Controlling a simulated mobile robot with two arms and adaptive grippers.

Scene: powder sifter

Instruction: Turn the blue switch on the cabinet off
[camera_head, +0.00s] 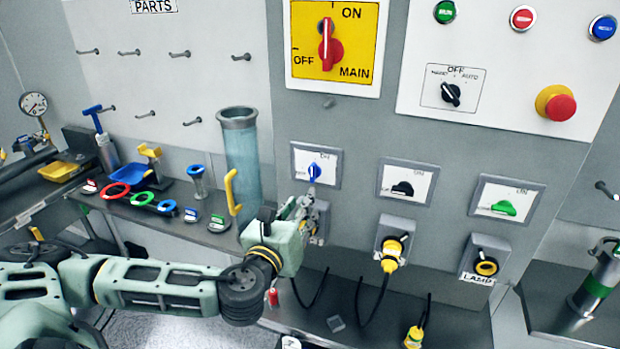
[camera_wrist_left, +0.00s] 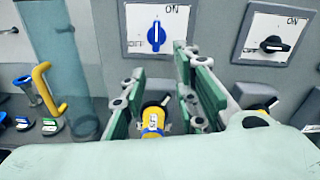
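The blue switch (camera_head: 315,171) is on a small white plate on the grey cabinet, left of the black and green switches. Its knob stands upright, toward the ON label, and it also shows in the left wrist view (camera_wrist_left: 154,37). My left gripper (camera_head: 305,204) is just below this plate, close to the cabinet. In the left wrist view its fingers (camera_wrist_left: 158,64) are apart, with the blue switch beyond and above them. A yellow plug (camera_wrist_left: 152,118) appears between the fingers, with gaps on both sides. My right gripper is not in view.
To the right are the black switch (camera_head: 402,188) and green switch (camera_head: 503,208), with a yellow plug (camera_head: 390,254) below. Above is the yellow main switch panel (camera_head: 308,68). A tall blue-green cylinder (camera_head: 241,160) and a yellow handle (camera_head: 232,191) stand left of my gripper.

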